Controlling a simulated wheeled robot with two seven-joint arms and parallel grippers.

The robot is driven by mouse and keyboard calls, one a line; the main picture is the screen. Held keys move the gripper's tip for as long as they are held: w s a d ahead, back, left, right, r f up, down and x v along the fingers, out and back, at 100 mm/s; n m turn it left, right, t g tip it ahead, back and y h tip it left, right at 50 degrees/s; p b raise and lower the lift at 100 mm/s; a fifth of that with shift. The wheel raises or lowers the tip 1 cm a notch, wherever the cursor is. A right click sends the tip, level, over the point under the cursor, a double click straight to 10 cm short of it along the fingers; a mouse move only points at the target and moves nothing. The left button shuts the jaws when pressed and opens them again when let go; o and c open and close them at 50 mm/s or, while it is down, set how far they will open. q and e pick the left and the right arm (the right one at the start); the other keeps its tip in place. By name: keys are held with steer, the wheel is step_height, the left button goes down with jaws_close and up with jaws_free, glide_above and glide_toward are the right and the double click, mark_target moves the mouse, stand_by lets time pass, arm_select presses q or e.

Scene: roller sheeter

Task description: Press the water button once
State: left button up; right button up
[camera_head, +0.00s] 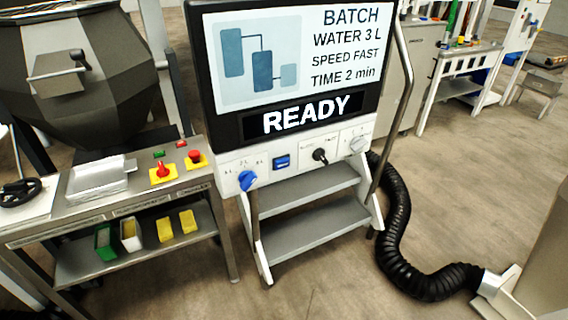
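The water button is most likely the blue square button (281,162) on the white control strip (310,150) under the screen; its own label is too small to read. A blue knob (247,180) with litre marks sits to its left. A black switch knob (320,156) and a pale dial (357,145) are to its right. The screen (300,60) reads BATCH, WATER 3 L, SPEED FAST, TIME 2 min and READY. Neither of my grippers shows in this view.
Grey steps (310,219) stand below the panel, with a handrail (405,80) at right. A black corrugated hose (400,240) lies on the floor. A metal cart (120,205) with red buttons stands left, before a large grey hopper (70,90).

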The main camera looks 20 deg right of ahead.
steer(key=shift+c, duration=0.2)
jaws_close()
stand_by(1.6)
